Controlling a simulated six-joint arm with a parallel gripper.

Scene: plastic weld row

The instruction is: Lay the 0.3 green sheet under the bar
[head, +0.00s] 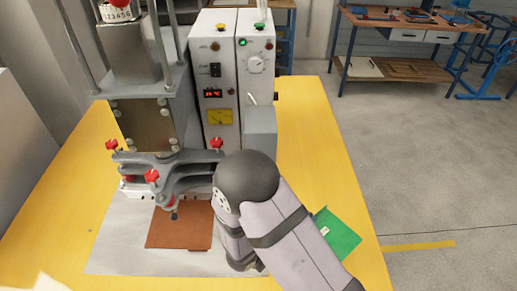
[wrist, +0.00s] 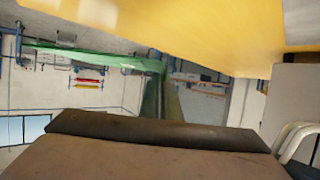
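A green sheet (head: 337,236) with a small white label lies on the right side of the yellow table, partly hidden behind my arm; the label is too small to read. The bar (head: 172,200) of the welding machine is above a brown sheet (head: 180,228) on the pale metal plate (head: 115,240). My arm hangs to the right of the brown sheet, and my gripper is mostly hidden behind it. In the wrist view a dark, blunt edge crosses the bottom; the fingertips cannot be made out. A green strip (wrist: 95,55) shows there, but I cannot tell what it is.
The machine's control box (head: 228,80) stands behind the bar, with red knobs (head: 152,176) around the clamp. The yellow table (head: 310,130) is clear at the right rear. A workbench (head: 410,70) stands beyond, across open floor.

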